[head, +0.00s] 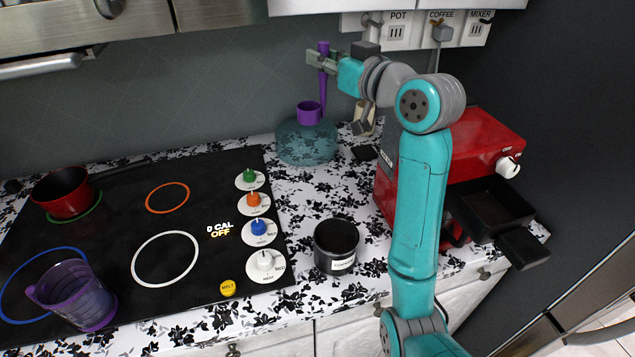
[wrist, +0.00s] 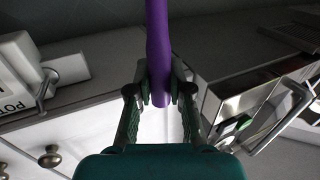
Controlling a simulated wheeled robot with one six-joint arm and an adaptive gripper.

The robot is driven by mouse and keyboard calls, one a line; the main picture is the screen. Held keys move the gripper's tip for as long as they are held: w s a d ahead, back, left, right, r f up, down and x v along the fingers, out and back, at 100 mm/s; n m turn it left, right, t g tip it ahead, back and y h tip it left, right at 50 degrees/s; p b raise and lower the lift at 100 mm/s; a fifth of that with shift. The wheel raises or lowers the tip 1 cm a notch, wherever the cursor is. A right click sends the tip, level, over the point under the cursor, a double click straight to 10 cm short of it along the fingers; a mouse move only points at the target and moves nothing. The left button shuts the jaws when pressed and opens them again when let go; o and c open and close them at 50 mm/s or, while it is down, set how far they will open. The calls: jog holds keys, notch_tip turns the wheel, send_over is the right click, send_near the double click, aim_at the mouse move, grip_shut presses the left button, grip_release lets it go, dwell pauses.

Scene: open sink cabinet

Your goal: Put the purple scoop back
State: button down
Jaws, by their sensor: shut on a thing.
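The purple scoop (head: 309,112) hangs upright from my gripper (head: 322,60), cup end down and handle up. My gripper is shut on the upper part of the handle. In the wrist view, the purple handle (wrist: 159,45) stands between the two fingertips (wrist: 159,90), and the scoop's cup is out of that view. In the head view, the cup appears at the top of a round, translucent blue-teal jar (head: 306,145) near the back wall. I cannot tell whether the cup is above, inside or touching the jar's opening.
An open black canister (head: 336,245) stands on the patterned counter. A red machine (head: 480,145) is to the right. The black cooktop (head: 130,225) at left holds a red pan (head: 66,193) and a purple measuring cup (head: 75,295). A labelled wall strip (head: 420,31) is above.

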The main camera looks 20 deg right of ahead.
notch_tip(320, 180, down, 25)
dwell(0.5)
jog(key=shift+f, duration=0.15)
jog(key=c, duration=1.1)
grip_release()
jog(key=shift+f, duration=0.15)
jog(key=v, duration=1.1)
jog(key=shift+f, duration=0.1)
